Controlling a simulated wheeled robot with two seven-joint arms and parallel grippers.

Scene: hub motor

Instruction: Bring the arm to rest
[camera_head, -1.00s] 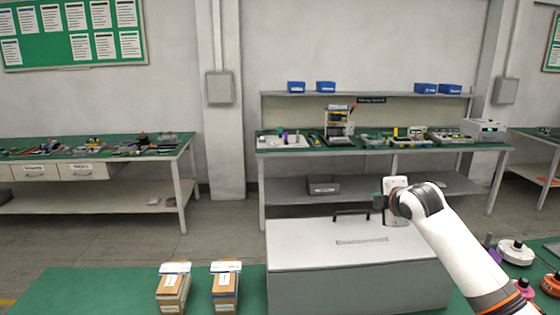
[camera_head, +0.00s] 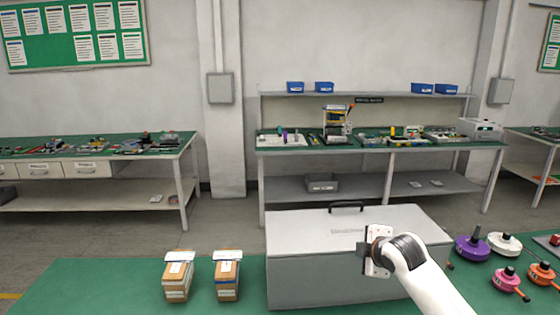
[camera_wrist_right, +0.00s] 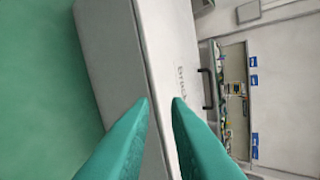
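My right arm comes in from the lower right in the head view. Its gripper (camera_head: 364,250) is in front of the grey box with a white lid (camera_head: 310,232). In the right wrist view the two green fingertips (camera_wrist_right: 160,103) stand a little apart with nothing between them. The box's edge and lid (camera_wrist_right: 125,60) show behind the fingers. The lid is closed and its black handle (camera_head: 346,206) is free. My left gripper is not in view.
Two small cardboard boxes (camera_head: 178,280) (camera_head: 227,278) stand on the green table (camera_head: 90,290) left of the grey box. Several hub motors, among them a purple one (camera_head: 472,247) and a white one (camera_head: 505,243), lie at the right. The table's left part is clear.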

